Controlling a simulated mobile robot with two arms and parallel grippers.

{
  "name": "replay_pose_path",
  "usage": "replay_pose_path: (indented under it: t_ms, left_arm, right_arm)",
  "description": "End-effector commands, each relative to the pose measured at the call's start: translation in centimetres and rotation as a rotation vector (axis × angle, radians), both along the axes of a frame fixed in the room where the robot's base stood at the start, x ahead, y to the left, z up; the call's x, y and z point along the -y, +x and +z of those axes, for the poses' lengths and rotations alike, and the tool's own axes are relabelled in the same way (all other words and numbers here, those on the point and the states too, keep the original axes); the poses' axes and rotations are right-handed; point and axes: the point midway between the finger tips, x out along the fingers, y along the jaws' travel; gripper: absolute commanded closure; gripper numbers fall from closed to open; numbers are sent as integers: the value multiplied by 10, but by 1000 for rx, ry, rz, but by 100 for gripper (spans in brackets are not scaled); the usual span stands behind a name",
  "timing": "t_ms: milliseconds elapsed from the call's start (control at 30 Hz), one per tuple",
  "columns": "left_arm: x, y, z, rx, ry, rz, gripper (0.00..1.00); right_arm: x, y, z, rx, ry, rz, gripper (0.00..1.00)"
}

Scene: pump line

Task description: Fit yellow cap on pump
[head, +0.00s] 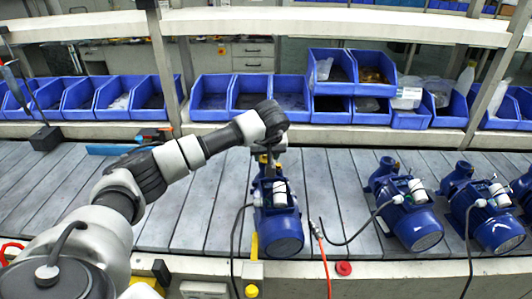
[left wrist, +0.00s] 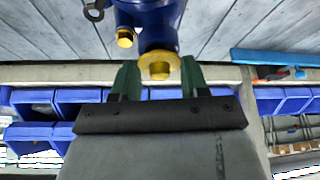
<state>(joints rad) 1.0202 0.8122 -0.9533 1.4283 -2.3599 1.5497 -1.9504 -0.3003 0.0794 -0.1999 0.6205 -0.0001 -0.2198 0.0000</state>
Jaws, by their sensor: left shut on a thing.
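The blue pump (head: 281,228) stands on the slatted grey bench near the middle of the head view. Part of its blue body (left wrist: 150,14) fills the top of the left wrist view. My left gripper (head: 268,162) reaches down at the pump's far end. In the left wrist view its green fingers (left wrist: 160,80) are on either side of the yellow cap (left wrist: 159,64), which they hold. The cap lines up with a round blue port and looks at or against it; any gap is hard to tell. A smaller yellow fitting (left wrist: 124,38) sits beside it. My right gripper is out of view.
More blue pumps (head: 411,217) (head: 490,217) stand to the right with black cables. A red cable (head: 325,262) and a red button (head: 343,268) are at the front edge. Blue bins (head: 210,100) line the back shelf. The bench left of the pump is mostly clear.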

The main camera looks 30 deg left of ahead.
Motion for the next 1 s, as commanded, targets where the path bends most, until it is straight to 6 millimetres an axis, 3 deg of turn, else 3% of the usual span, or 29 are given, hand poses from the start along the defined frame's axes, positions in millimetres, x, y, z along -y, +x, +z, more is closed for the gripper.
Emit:
replay_pose_path:
  t_ms: [533, 567, 733, 1000]
  left_arm:
    - [0, 0, -8, 0, 0, 1, 77]
    - [0, 0, -8, 0, 0, 1, 54]
    - [0, 0, -8, 0, 0, 1, 28]
    - [0, 0, -7, 0, 0, 1, 25]
  right_arm:
    - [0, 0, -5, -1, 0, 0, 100]
    - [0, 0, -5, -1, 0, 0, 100]
    - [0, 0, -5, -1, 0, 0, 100]
    - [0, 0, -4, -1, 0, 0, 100]
